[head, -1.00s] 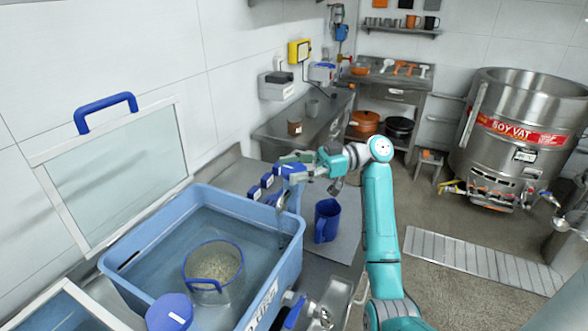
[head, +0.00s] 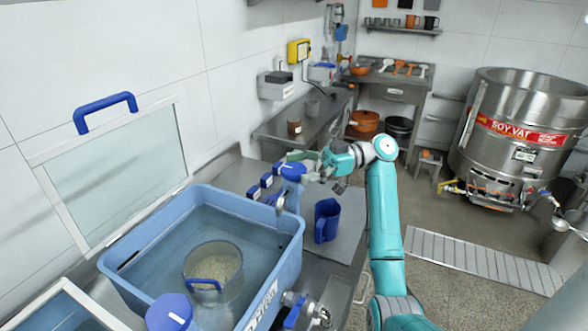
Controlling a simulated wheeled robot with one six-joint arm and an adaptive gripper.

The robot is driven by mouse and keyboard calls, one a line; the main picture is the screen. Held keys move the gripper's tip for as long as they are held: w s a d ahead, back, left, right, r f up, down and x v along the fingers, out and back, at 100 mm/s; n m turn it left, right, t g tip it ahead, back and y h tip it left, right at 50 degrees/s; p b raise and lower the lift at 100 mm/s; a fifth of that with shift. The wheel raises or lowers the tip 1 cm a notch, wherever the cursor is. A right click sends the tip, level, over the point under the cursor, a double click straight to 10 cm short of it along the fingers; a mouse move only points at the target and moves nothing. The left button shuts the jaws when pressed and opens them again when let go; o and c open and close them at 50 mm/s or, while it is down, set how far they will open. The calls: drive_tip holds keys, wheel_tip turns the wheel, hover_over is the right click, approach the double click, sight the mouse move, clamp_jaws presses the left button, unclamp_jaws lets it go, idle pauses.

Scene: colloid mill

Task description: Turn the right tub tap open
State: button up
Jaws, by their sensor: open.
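The blue tub (head: 296,240) holds water and a clear round container of pale grains (head: 213,262). Its tap (head: 294,310), with a blue handle and metal body, sits low on the tub's right outer side, at the bottom of the view. My gripper (head: 304,167) is open, beyond the tub's far right corner and well away from that tap. Its fingers are close to a blue-topped fixture (head: 291,172) there; I cannot tell whether they touch it.
A blue jug (head: 327,220) stands on the counter right of the tub. Small blue-capped items (head: 260,186) lie behind the tub. A blue-lidded vessel (head: 170,312) and a second tub (head: 65,310) are at lower left. The floor (head: 460,240) right of my arm is mostly clear.

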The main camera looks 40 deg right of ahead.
drive_tip(key=v, duration=1)
drive_tip(key=shift+d, duration=0.15)
drive_tip(key=shift+f, duration=0.1)
